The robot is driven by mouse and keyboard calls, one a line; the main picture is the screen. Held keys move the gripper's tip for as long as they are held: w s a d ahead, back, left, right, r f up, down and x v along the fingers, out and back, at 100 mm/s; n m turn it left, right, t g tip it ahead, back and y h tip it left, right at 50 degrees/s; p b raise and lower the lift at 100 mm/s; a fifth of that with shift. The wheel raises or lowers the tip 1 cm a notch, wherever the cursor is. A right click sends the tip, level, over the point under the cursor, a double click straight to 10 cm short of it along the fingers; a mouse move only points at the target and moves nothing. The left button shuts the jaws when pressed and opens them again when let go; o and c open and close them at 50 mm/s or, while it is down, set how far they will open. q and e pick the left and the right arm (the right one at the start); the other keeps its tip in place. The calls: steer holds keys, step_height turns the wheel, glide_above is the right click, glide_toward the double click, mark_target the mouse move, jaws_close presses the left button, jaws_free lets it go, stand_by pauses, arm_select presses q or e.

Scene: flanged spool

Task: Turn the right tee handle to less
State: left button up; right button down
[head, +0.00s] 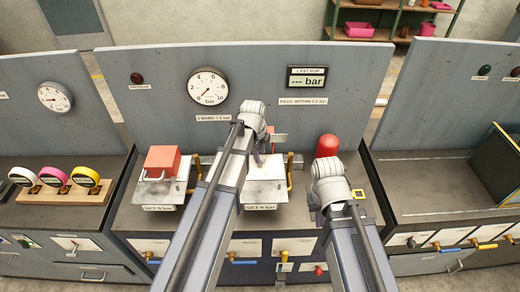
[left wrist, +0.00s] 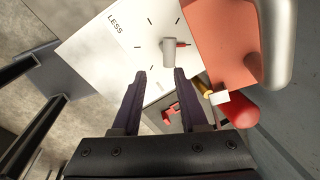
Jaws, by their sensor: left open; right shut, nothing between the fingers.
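The right tee handle (left wrist: 170,52) is a small grey piece with a red pointer on a white plate (left wrist: 95,50) with dial marks and the word LESS. The pointer faces right in the left wrist view, away from LESS. My left gripper (left wrist: 160,72) is open, with its fingertips just short of the handle and on either side of its line; I cannot tell whether they touch. In the head view the left gripper (head: 260,157) hangs over the right-hand plate (head: 262,190), and its arm hides the handle. My right gripper (head: 318,208) is shut and empty, right of that plate.
An orange-red block (left wrist: 215,35) with a thick grey handle (left wrist: 275,45) stands close beside the dial. A red dome (head: 328,145) rises behind my right gripper. The left station has its own red block (head: 162,160). Gauges (head: 208,87) hang on the back panel.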

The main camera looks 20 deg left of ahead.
arm_select(q)
steer(key=shift+w+a+r+m, duration=0.35)
steer(key=shift+w+a+m, duration=0.15)
steer(key=shift+w+a, duration=0.15)
steer(key=shift+f, duration=0.1)
steer(key=f+b, duration=0.2)
steer(key=w+f+b, duration=0.1)
steer(key=f+b, duration=0.4)
steer(key=shift+w+d+f+b, duration=0.25)
steer(key=shift+b, duration=0.05)
steer(key=shift+c, duration=0.3)
jaws_close()
